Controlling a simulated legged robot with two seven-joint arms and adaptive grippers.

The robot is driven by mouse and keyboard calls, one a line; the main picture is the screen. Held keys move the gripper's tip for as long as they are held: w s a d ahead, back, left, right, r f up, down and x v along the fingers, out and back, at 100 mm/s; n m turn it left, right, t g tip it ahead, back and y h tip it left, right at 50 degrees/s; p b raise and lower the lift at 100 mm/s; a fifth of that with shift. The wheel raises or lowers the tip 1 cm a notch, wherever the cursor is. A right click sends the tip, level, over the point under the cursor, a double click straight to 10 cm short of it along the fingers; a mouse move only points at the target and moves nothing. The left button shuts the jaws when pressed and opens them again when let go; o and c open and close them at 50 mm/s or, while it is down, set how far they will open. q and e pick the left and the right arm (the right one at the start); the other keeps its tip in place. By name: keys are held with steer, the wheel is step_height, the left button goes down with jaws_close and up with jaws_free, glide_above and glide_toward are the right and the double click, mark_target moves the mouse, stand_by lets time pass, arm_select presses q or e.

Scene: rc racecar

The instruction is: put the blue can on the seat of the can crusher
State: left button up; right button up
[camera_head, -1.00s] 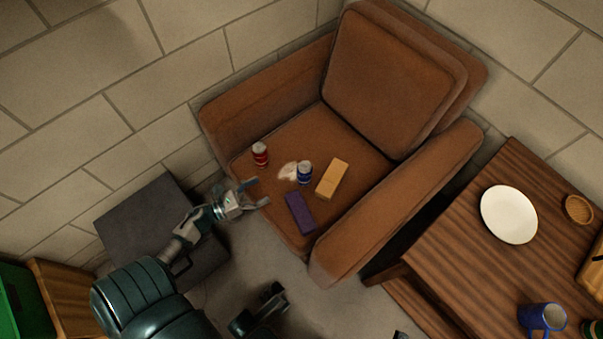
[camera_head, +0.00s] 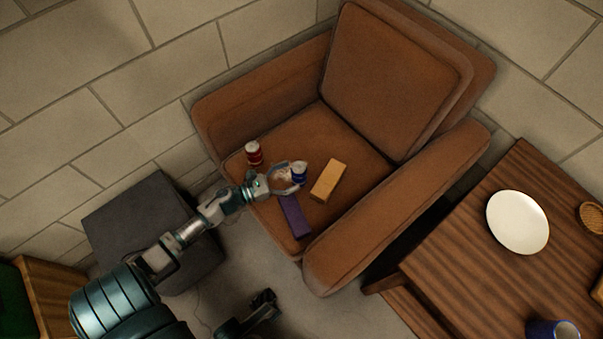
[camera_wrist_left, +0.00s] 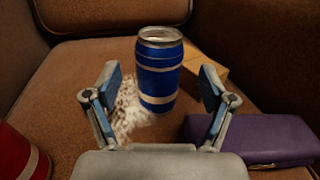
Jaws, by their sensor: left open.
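The blue can (camera_head: 300,173) stands upright on the seat of a brown armchair (camera_head: 400,70). The wrist view shows the can (camera_wrist_left: 160,75) with silver bands, just ahead of and between my fingers, a pale furry patch beside it. My left gripper (camera_head: 287,175) is open, its fingers (camera_wrist_left: 162,92) spread to either side of the can. The can is not gripped. I see no can crusher in these views.
A red can (camera_head: 254,153), a purple block (camera_head: 295,217) and a yellow-orange block (camera_head: 328,180) lie close by on the seat. A dark grey box (camera_head: 140,215) stands left of the chair. A wooden table (camera_head: 450,250) with a white plate (camera_head: 518,222) stands right.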

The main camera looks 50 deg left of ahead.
mark_target(299, 179)
arm_select(q)
steer(key=x, duration=0.3)
steer(key=shift+s+d+f+b, duration=0.1)
steer(key=shift+d+f+b, duration=0.1)
steer(key=shift+b, duration=0.1)
steer(key=shift+w, duration=0.35)
steer(key=shift+a, duration=0.45)
steer(key=shift+c, duration=0.8)
steer(key=c, duration=0.7)
steer(key=shift+d+r, duration=0.25)
steer(key=shift+d, duration=0.15)
steer(key=shift+c, duration=0.6)
